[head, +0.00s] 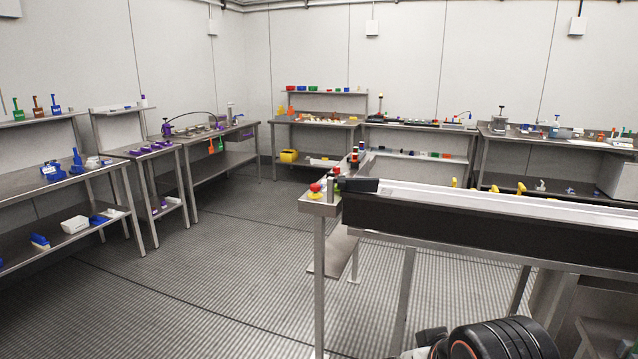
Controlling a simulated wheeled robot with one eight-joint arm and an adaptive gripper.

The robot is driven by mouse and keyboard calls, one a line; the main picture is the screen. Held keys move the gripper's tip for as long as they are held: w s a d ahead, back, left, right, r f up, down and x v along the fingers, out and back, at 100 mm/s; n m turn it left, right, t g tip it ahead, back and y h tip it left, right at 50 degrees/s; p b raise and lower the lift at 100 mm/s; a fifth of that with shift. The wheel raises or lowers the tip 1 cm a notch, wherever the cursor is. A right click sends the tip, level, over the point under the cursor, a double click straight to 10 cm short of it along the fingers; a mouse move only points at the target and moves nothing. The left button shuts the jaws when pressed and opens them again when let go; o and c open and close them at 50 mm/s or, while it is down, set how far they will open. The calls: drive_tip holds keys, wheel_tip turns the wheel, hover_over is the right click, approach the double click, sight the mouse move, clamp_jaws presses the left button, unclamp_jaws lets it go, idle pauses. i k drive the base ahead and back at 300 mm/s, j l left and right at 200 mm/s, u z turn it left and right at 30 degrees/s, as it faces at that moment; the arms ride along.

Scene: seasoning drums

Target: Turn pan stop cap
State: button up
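I cannot single out the pan stop cap with certainty. A red mushroom-shaped cap (315,188) on a yellow base sits on the small metal shelf at the near left end of the conveyor-like bench. Other small red and dark caps (355,155) show further back along the same bench; they are too small to tell apart. My gripper is not in view. Only a black ribbed part of my arm shows at the bottom right, well apart from the red cap.
The long black-sided bench (480,232) fills the right side. Steel tables with small tools line the left wall (60,195) and back wall (315,122). A yellow bin (288,156) is on a lower shelf. Grey ribbed floor (220,275) is clear in the middle and left.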

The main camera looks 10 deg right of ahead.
sight(315, 187)
drive_tip(key=i+j+z, duration=0.4)
drive_tip(key=i, duration=0.4)
drive_tip(key=i+j+z, duration=0.4)
drive_tip(key=i+j, duration=0.2)
drive_tip(key=i, duration=0.15)
drive_tip(key=j+z, duration=0.15)
drive_tip(key=j, duration=0.4)
drive_tip(key=j+z, duration=0.15)
drive_tip(key=j, duration=0.4)
drive_tip(key=j+z, duration=0.15)
drive_tip(key=j, duration=0.4)
drive_tip(key=k+j+z, duration=0.15)
drive_tip(key=j, duration=0.35)
drive_tip(key=j+z, duration=0.2)
drive_tip(key=j, duration=0.35)
